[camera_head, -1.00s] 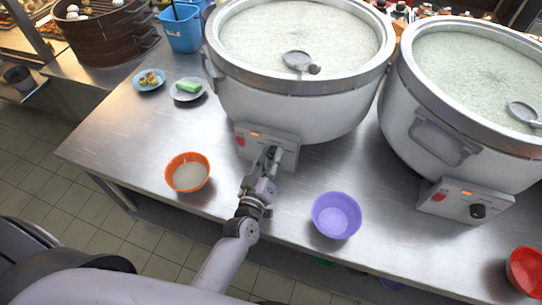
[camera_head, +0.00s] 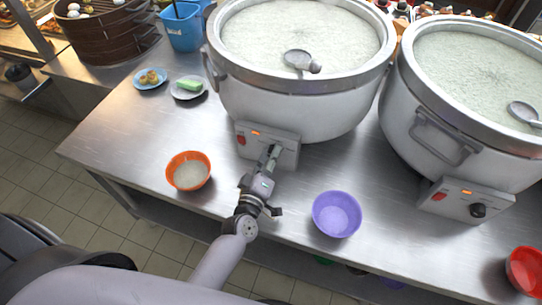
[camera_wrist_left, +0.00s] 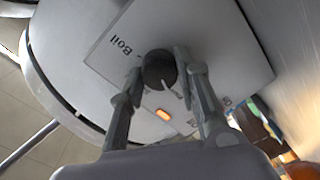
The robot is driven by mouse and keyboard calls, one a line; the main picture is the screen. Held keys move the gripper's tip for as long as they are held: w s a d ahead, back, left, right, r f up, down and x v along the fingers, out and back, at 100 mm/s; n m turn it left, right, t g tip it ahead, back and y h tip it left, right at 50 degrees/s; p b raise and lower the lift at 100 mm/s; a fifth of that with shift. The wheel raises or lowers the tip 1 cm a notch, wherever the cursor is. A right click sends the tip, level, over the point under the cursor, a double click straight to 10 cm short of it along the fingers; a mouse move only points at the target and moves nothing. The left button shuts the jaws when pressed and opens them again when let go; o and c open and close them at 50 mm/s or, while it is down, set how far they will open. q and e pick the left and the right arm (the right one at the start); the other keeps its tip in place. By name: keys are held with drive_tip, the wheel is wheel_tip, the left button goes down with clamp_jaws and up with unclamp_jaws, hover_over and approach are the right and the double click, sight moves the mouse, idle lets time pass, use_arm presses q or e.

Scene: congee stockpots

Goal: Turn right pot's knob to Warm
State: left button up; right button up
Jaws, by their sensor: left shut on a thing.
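The left pot (camera_head: 300,108) has a front control panel (camera_head: 288,139) with a lit orange light and a red switch. My left gripper (camera_head: 272,152) is at this panel, its fingers shut on the knob, which they hide in the head view. In the left wrist view the dark round knob (camera_wrist_left: 159,68) sits between the fingertips of the gripper (camera_wrist_left: 160,74). A pale mark on it points toward the orange light side. The label "Boil" is readable; another is partly hidden. The right pot (camera_head: 400,115) has its own panel with a black knob (camera_head: 478,210), untouched. My right gripper is not in view.
An orange bowl (camera_head: 188,171) stands left of my left arm and a purple bowl (camera_head: 337,214) right of it. A red bowl (camera_head: 525,270) is at the lower right. The steel table (camera_head: 125,130) has free room at the left. Ladles rest in both pots.

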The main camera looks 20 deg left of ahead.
use_arm(q)
drive_tip(key=o, duration=1.2)
drive_tip(key=s, duration=1.2)
drive_tip(key=shift+a+r, duration=0.1)
drive_tip(key=shift+r, duration=0.15)
